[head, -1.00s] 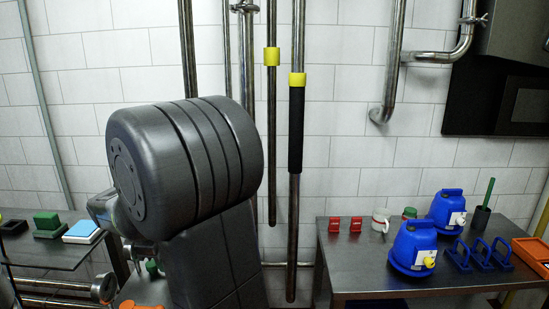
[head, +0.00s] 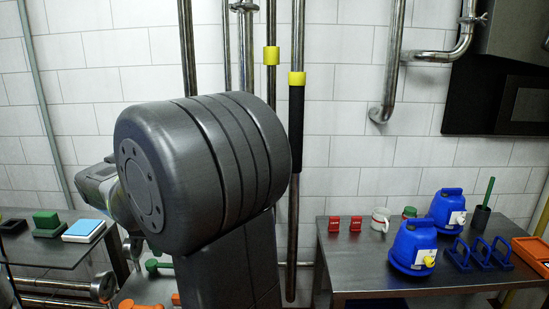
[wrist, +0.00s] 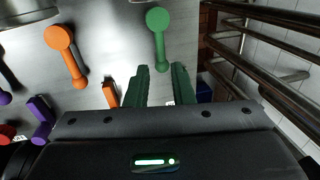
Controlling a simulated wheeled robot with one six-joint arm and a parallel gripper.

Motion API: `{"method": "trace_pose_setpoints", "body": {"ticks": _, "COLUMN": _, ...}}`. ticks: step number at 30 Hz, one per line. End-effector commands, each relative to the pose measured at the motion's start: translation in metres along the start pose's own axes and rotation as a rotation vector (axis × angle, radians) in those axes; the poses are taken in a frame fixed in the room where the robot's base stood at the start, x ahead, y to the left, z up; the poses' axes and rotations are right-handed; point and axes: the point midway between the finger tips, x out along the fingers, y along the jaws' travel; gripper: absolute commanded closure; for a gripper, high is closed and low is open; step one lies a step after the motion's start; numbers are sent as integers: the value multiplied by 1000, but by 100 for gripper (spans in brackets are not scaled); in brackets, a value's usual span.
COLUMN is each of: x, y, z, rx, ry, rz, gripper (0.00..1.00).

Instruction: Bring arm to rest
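My gripper (wrist: 161,72) shows in the wrist view with its two dark green fingers apart and nothing held between them. A green valve handle (wrist: 159,38) lies just beyond the fingertips, its narrow end near the gap; I cannot tell how far below it is. An orange handle (wrist: 67,55) lies to the left. In the head view, my large dark arm link stands in the middle and hides the gripper. The green handle (head: 155,265) shows low beside the arm.
A steel table (head: 365,270) at the right carries blue containers (head: 413,248), red blocks and a mug (head: 380,220). A shelf (head: 60,250) at the left holds stamp-like blocks. Vertical pipes (head: 297,100) stand behind my arm. In the wrist view, brown pipes (wrist: 270,60) run at the right.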

Motion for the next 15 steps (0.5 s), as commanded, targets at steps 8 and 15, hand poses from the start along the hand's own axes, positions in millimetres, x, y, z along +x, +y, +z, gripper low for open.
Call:
{"method": "trace_pose_setpoints", "body": {"ticks": 8, "x": -57, "y": 0, "z": 1, "rx": 0, "ry": -5, "rz": -3, "gripper": 78}}
{"method": "trace_pose_setpoints", "body": {"ticks": 15, "x": -44, "y": 0, "z": -1, "rx": 0, "ry": 4, "rz": 4, "gripper": 78}}
